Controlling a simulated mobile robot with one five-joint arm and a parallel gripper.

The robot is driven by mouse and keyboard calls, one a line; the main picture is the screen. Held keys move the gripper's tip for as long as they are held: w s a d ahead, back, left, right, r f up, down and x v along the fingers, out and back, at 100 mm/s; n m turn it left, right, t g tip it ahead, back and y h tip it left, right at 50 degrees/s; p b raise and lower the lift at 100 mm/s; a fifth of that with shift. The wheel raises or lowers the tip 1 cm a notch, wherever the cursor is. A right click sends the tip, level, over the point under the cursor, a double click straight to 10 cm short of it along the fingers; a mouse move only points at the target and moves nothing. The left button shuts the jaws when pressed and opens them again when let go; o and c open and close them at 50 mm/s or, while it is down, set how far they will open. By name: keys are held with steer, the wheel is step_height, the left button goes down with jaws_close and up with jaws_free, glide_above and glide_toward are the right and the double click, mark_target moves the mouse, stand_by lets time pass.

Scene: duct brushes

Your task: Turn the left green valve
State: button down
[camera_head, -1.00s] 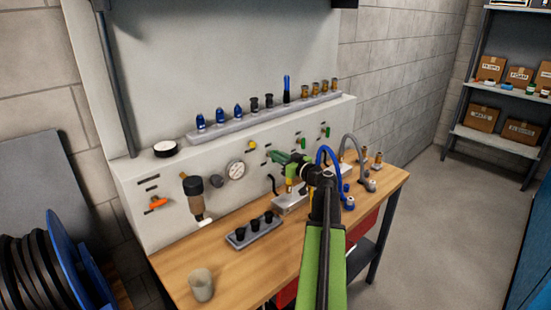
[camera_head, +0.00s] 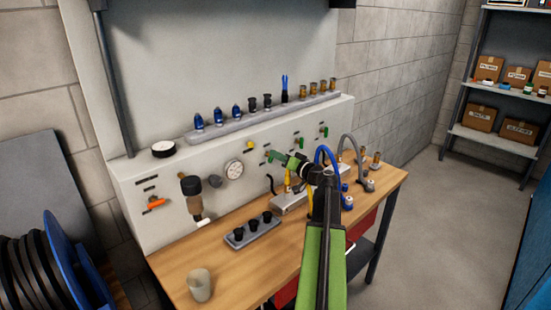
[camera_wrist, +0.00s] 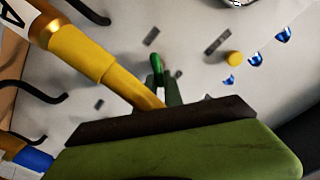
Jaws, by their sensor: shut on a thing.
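The left green valve's bright green handle (camera_wrist: 155,65) shows in the wrist view against the pale panel, between the dark green fingertips of my gripper (camera_wrist: 158,84). My gripper is shut on this handle. In the head view my gripper (camera_head: 278,157) is at the panel face, just right of the yellow knob. There the held handle is hard to tell from the green gripper. Two other green handles (camera_head: 301,142) (camera_head: 324,132) stand on the panel to the right, apart from my gripper.
The yellow knob (camera_head: 250,145) is close to the gripper. A yellow hose (camera_wrist: 90,60) crosses the left of the wrist view. A blue hose (camera_head: 322,150) and a grey hose (camera_head: 352,147) stand right of the arm. A tray of black parts (camera_head: 243,237) lies on the bench.

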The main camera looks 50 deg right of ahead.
steer(key=m, duration=0.7)
steer(key=f+m+b, duration=0.1)
steer(key=m, duration=0.2)
steer(key=shift+d+m, duration=0.3)
steer(key=shift+m, duration=0.1)
stand_by(0.3)
steer(key=c, duration=1.5)
jaws_free()
steer(key=shift+w, duration=0.1)
steer(key=shift+o, duration=0.2)
steer(key=s+a, duration=0.1)
steer(key=s, duration=1.6)
steer(key=shift+s, duration=0.25)
